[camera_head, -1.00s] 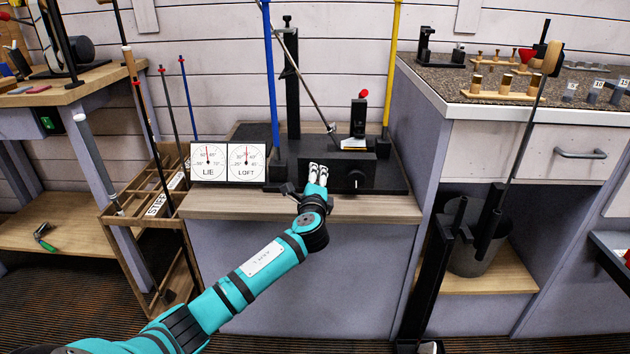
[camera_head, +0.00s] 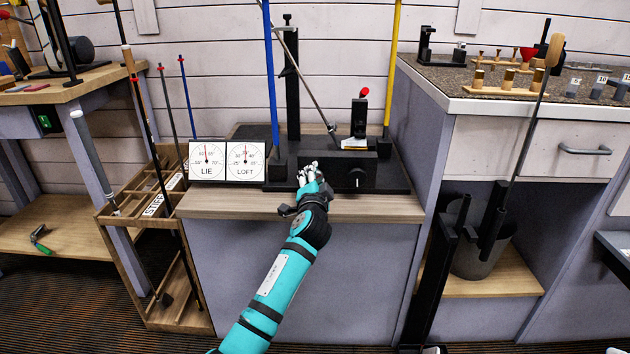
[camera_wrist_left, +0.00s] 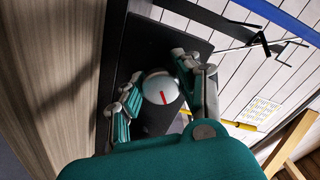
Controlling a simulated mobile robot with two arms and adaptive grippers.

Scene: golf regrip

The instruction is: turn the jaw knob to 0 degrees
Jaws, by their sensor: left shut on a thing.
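The black machine (camera_head: 335,165) stands on the wooden bench top, and my left gripper (camera_head: 309,172) is at its front face. In the left wrist view, a round silver knob (camera_wrist_left: 159,88) with a red line sits between the fingers of my left gripper (camera_wrist_left: 162,100). The gripper is shut on this knob. The red line runs nearly up and down in that view, slightly tilted. In the head view the gripper hides this knob. A second, black knob (camera_head: 357,178) with a white line is to its right. My right gripper is not in view.
The LIE dial (camera_head: 207,161) and LOFT dial (camera_head: 246,162) stand left of the machine. A blue post (camera_head: 270,80) and a yellow post (camera_head: 392,70) rise beside it. A slanted club shaft (camera_head: 308,85) reaches down to the machine. A club rack (camera_head: 160,240) stands at left.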

